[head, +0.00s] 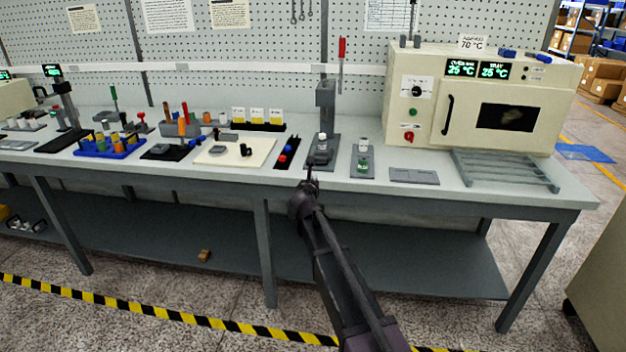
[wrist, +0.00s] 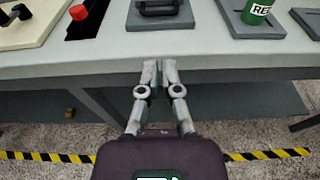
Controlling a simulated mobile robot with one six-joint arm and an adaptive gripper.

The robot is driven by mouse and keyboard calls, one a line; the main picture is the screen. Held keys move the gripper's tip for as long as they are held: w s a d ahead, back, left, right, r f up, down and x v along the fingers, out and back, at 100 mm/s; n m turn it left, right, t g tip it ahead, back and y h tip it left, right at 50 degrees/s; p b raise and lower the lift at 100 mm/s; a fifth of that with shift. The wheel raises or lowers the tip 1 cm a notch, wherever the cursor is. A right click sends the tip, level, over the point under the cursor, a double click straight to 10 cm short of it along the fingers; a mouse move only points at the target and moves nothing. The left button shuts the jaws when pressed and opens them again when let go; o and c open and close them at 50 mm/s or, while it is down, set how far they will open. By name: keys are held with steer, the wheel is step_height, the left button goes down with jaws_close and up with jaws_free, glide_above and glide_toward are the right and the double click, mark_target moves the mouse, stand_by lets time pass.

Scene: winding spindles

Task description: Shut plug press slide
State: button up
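The plug press (head: 325,100) is a grey upright column on a grey base, standing near the front edge of the bench in the head view. A small light part sits low on its front; I cannot tell the slide's exact position. In the wrist view, the press base (wrist: 190,22) shows at the top with a dark handle-like loop (wrist: 158,9) on it. My gripper (head: 312,178) is in front of the bench edge, just below the press. In the wrist view, my gripper's fingertips (wrist: 159,68) are together, with nothing visible between them, short of the press and apart from it.
A dark narrow tray (head: 287,153) with red and blue parts lies left of the press. A stand with a green labelled plug (head: 364,164) is to its right, then a flat grey plate (head: 414,177) and a cream oven (head: 470,98).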

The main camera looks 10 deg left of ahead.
steer(key=o, duration=0.3)
steer(key=shift+d, duration=0.2)
steer(key=shift+o, duration=0.4)
steer(key=s+d+f+m+g+h, duration=0.1)
steer(key=s+d+f+m+h, duration=0.1)
steer(key=d+m, duration=0.3)
steer(key=s+d+f+m+g+h, duration=0.2)
steer(key=d+m, duration=0.3)
steer(key=d, duration=0.5)
steer(key=shift+d+f+m, duration=0.15)
steer(key=shift+f+m, duration=0.05)
steer(key=shift+m, duration=0.1)
steer(key=s+d+f+m+g, duration=0.4)
steer(key=s+d+m, duration=0.5)
steer(key=s+d+f+m+g, duration=0.5)
steer(key=s+d+m, duration=0.3)
steer(key=s+d, duration=0.15)
steer(key=s+d+m+g+y, duration=0.1)
steer(key=s+m+g, duration=0.1)
steer(key=s+m, duration=0.2)
steer(key=s+d+f+m+g+y, duration=0.1)
steer(key=s+d+m, duration=0.1)
steer(key=s+m, duration=0.3)
steer(key=s, duration=0.3)
steer(key=shift+s+f+g+y, duration=0.2)
steer(key=shift+f+g+y, duration=0.05)
steer(key=shift+g+y, duration=0.15)
steer(key=shift+d, duration=0.1)
